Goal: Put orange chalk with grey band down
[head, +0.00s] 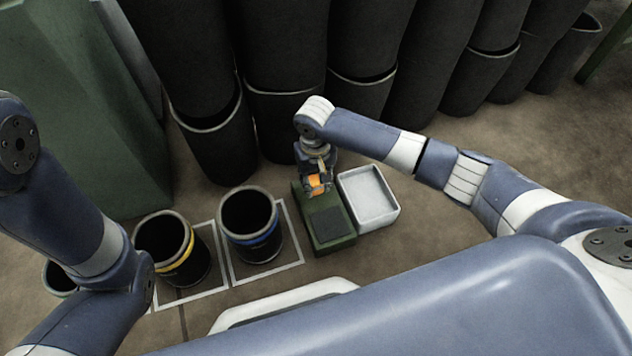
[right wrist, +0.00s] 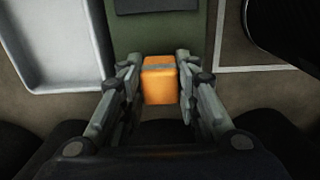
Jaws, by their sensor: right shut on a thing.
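The orange chalk with a grey band (head: 316,182) is between the fingers of my right gripper (head: 318,184). In the right wrist view the chalk (right wrist: 160,82) is a short orange block with a grey band across its far part, and both fingers of the right gripper (right wrist: 160,86) press its sides. The gripper is over the far end of a green box (head: 335,241) with a dark pad (head: 327,221) on top. I cannot tell whether the chalk touches the box. My left arm shows at the left of the head view, but its gripper is out of view.
A white tray (head: 347,184) stands right beside the green box. Two black sleeves, one with a blue band (head: 262,240) and one with a yellow band (head: 180,262), stand on white-outlined squares to the left. Several tall black sleeves (head: 285,115) stand behind.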

